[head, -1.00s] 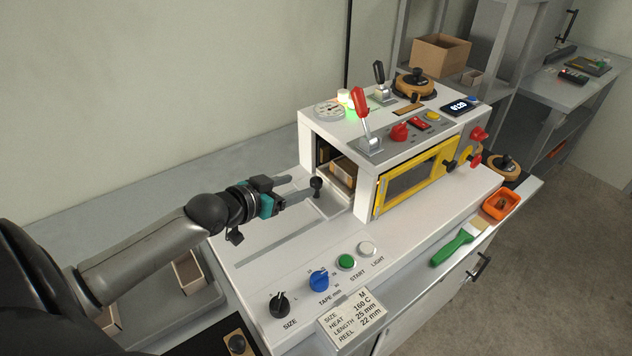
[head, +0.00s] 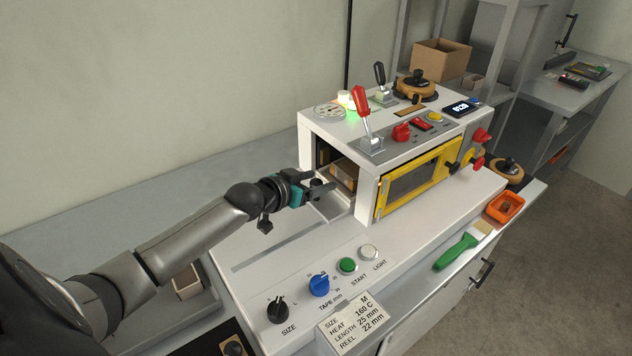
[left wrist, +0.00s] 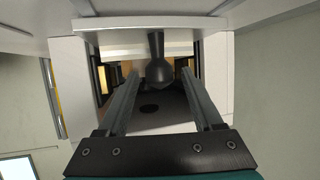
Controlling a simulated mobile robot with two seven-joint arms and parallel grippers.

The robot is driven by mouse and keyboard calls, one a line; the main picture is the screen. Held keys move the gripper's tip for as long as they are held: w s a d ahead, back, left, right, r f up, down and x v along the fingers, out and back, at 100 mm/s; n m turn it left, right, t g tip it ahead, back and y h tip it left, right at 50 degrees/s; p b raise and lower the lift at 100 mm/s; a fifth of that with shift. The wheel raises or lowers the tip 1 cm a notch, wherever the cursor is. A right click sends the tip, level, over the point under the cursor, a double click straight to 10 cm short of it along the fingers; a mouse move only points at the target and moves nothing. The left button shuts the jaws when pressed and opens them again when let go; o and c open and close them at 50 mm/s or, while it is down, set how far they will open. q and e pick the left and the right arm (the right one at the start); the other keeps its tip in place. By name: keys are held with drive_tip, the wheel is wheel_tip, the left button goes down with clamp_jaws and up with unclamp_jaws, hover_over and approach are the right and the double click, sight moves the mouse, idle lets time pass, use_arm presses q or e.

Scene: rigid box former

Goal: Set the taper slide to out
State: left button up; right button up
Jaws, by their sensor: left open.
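The taper slide (head: 334,207) is a pale plate in the open left end of the white machine, with a black ball knob (head: 317,183) standing on it. In the left wrist view the knob (left wrist: 158,70) shows between the two dark fingers. My left gripper (head: 325,182) is open, with one finger on each side of the knob and visible gaps to it. The fingers hide part of the knob in the head view. My right gripper is not in view.
A brown block (head: 344,176) sits inside the machine opening. A red lever (head: 362,105) stands on top, above the yellow-framed window (head: 412,180). The blue tape dial (head: 319,285) and black size dial (head: 277,311) are on the front deck. A long slot (head: 275,250) runs left along the clear deck.

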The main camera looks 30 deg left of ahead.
use_arm(q)
drive_tip(key=shift+c, duration=0.3)
clamp_jaws()
idle(1.1)
